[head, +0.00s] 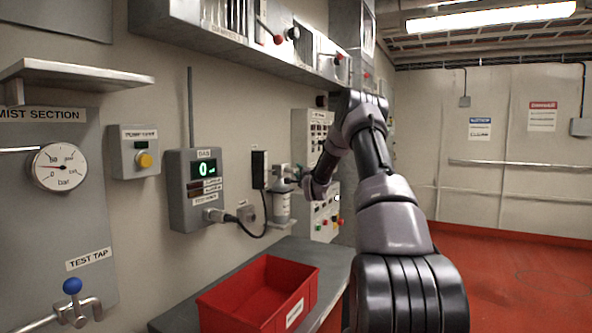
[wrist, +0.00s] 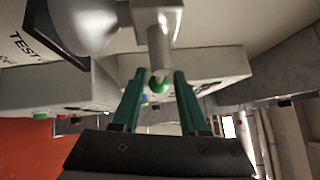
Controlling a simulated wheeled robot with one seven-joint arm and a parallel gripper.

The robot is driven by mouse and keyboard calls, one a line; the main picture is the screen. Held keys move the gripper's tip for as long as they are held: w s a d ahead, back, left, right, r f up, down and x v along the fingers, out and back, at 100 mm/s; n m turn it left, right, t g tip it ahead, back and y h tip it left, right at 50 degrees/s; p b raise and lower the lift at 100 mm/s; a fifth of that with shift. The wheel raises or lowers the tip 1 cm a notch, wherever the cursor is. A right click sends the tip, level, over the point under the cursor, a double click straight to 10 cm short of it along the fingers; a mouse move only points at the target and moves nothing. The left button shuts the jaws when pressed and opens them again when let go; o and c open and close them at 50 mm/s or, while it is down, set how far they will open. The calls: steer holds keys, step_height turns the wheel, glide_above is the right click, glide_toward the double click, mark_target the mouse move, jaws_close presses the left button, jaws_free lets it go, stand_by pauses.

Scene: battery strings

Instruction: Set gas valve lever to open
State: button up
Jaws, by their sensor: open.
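The small grey gas cylinder (head: 281,206) stands against the wall beside the gas panel, with a valve fitting (head: 283,171) on top. In the head view my wrist is just right of this fitting, and the lever's position cannot be made out. In the wrist view my gripper (wrist: 160,76) is open, its two green fingers apart. The pale bottle body (wrist: 85,22) is at upper left.
The gas detector panel (head: 196,190) reads 0 on the wall, with a cable from its lower fitting. A red bin (head: 250,312) sits on the grey bench (head: 335,256) below. A control cabinet (head: 309,130) stands behind my wrist. Open red floor lies to the right.

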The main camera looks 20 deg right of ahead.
steer(key=w, duration=0.5)
steer(key=shift+d+r, duration=0.25)
steer(key=shift+r, duration=0.1)
jaws_close()
stand_by(1.1)
